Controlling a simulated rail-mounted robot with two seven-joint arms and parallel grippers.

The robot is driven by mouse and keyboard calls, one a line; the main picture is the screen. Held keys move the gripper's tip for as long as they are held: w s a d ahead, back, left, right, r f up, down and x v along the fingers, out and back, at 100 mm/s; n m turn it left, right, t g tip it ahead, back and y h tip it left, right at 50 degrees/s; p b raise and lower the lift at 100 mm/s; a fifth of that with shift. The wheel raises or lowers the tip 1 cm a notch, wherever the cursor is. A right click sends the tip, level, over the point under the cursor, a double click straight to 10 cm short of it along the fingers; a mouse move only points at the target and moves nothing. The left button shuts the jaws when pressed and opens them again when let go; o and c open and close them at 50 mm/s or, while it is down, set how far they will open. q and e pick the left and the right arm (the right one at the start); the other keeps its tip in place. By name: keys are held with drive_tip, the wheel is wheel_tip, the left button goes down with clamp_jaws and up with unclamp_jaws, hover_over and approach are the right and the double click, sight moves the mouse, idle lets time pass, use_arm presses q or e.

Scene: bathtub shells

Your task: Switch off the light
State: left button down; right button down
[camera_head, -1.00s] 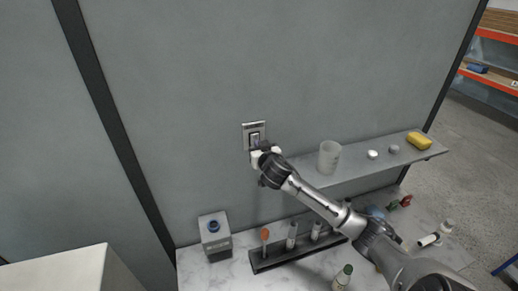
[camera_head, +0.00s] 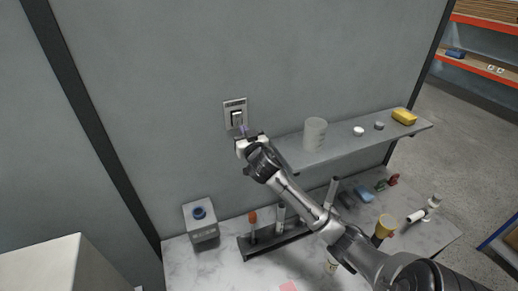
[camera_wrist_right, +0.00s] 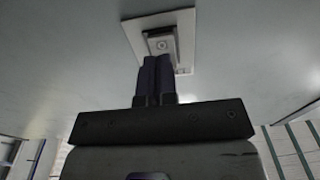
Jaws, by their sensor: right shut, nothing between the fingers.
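The light switch (camera_head: 236,115) is a pale plate with a dark-framed rocker on the grey wall, above the left end of the shelf. In the right wrist view the switch plate (camera_wrist_right: 163,40) is at the top, with the rocker partly behind the fingertips. My right gripper (camera_head: 243,131) is just below the rocker, its fingers pressed together with nothing between them. In the wrist view the closed fingers (camera_wrist_right: 156,62) point at the lower part of the switch; I cannot tell whether they touch it. My left gripper is not in view.
A wall shelf (camera_head: 350,151) right of the gripper holds a frosted cup (camera_head: 315,134), small round items and a yellow sponge (camera_head: 403,116). Below, a marble counter (camera_head: 215,263) carries a grey box (camera_head: 201,220) with a blue button and a dark rack (camera_head: 262,243).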

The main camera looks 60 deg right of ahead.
drive_tip(key=r+b+v, duration=0.1)
drive_tip(key=b+v, duration=0.1)
drive_tip(key=v, duration=0.9)
drive_tip(key=shift+f+b, duration=0.3)
drive_tip(key=shift+f, duration=0.05)
drive_tip(key=shift+s+d, duration=0.1)
